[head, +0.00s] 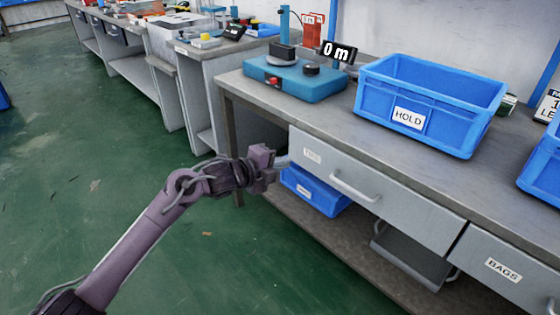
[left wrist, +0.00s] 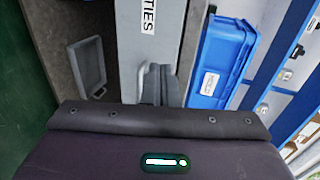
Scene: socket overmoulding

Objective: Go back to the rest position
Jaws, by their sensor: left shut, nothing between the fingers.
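My left gripper (head: 283,162) reaches in from the left in the head view, in front of the left end of the grey TIES drawer (head: 400,195). It is shut with nothing held. In the left wrist view its fingers (left wrist: 158,82) are together in front of the grey drawer face (left wrist: 152,40) with the TIES label. The drawer looks shut. Whether the fingertips touch the drawer front, I cannot tell. My right gripper is in neither view.
The bench top (head: 325,122) carries a blue HOLD bin (head: 450,110) and a teal device (head: 310,85) with a display. A blue bin (head: 318,194) and a grey tray (head: 412,258) are below the drawers. A BAGS drawer (head: 510,280) is at right. Green floor (head: 100,150) is open at left.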

